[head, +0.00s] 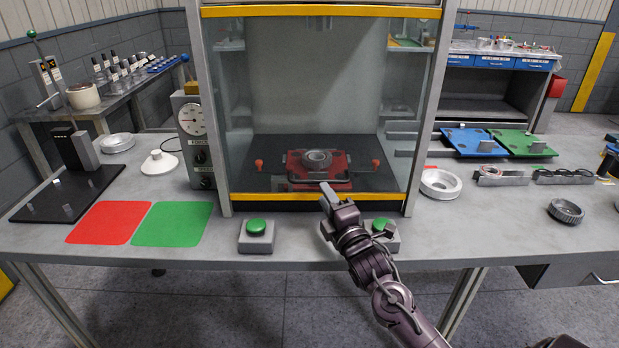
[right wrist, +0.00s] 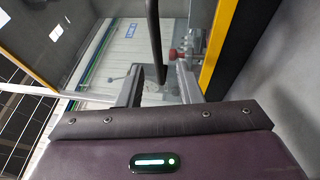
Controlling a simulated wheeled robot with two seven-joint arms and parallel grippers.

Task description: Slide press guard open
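The press guard is a clear panel with a yellow bar (head: 270,197) along its bottom. It covers the front of the press, and the red fixture (head: 296,165) shows through it. My right gripper (head: 327,192) is in front of the bottom bar, right of the panel's middle. In the right wrist view its two fingers (right wrist: 158,88) are apart, and a dark bar (right wrist: 154,35), which looks like the guard's handle, reaches between them. I cannot tell whether they touch it. The guard's yellow edge (right wrist: 219,42) also shows there. My left gripper is not in view.
Green buttons on grey boxes stand at the front edge, one left (head: 257,228) and one partly behind my right arm (head: 391,240). Red (head: 109,222) and green mats lie left. A metal ring (head: 440,184) and blue (head: 472,142) and green trays stand right.

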